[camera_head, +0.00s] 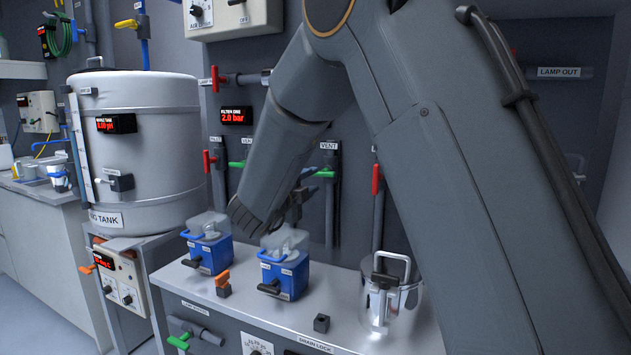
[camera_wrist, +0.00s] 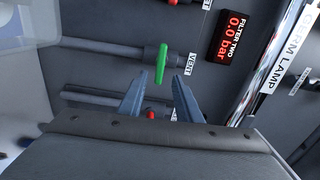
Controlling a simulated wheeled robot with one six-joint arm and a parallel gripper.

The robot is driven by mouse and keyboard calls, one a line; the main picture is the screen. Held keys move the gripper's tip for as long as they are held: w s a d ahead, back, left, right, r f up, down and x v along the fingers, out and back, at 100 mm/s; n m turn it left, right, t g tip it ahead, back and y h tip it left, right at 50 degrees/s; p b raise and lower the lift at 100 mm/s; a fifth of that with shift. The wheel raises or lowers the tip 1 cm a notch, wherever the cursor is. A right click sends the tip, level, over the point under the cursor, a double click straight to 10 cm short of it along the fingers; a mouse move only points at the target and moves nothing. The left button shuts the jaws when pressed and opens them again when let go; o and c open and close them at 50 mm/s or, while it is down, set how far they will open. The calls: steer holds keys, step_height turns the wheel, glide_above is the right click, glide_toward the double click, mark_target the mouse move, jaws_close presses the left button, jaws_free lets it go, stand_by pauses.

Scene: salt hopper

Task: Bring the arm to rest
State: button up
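My arm crosses the head view from the upper right, bent over the steel bench. My gripper (camera_wrist: 160,78) shows in the wrist view with its two fingers apart and nothing between them. Its fingers point toward the grey panel, where a green vent handle (camera_wrist: 161,63) lies in line with the gap. I cannot tell how far the fingertips are from that handle. In the head view my gripper is mostly hidden behind my own arm, near the panel above the blue-based units.
Two blue units (camera_head: 208,256) (camera_head: 293,278) with clear tops stand on the bench (camera_head: 185,278). A large steel tank (camera_head: 150,165) is at left. Red and green valve handles project from the panel.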

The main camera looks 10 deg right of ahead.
steer(key=shift+s+a, duration=0.2)
steer(key=shift+s, duration=0.1)
steer(key=s+a+f+n+g+y+p, duration=0.2)
steer(key=s+f+n+g+y+p, duration=0.15)
steer(key=s+f+n+y, duration=1)
steer(key=s+d+f+n+g+h, duration=0.1)
steer(key=s+d+f+n+g, duration=0.1)
steer(key=s, duration=0.7)
steer(key=s+d+f+n+g+h+p, duration=0.1)
steer(key=s+d+f+n+g, duration=0.1)
steer(key=s+n+g, duration=0.3)
steer(key=s+d+f+n+g+h, duration=0.1)
steer(key=s+n+g, duration=0.3)
steer(key=s, duration=0.9)
steer(key=shift+d+f, duration=0.45)
steer(key=shift+d, duration=0.4)
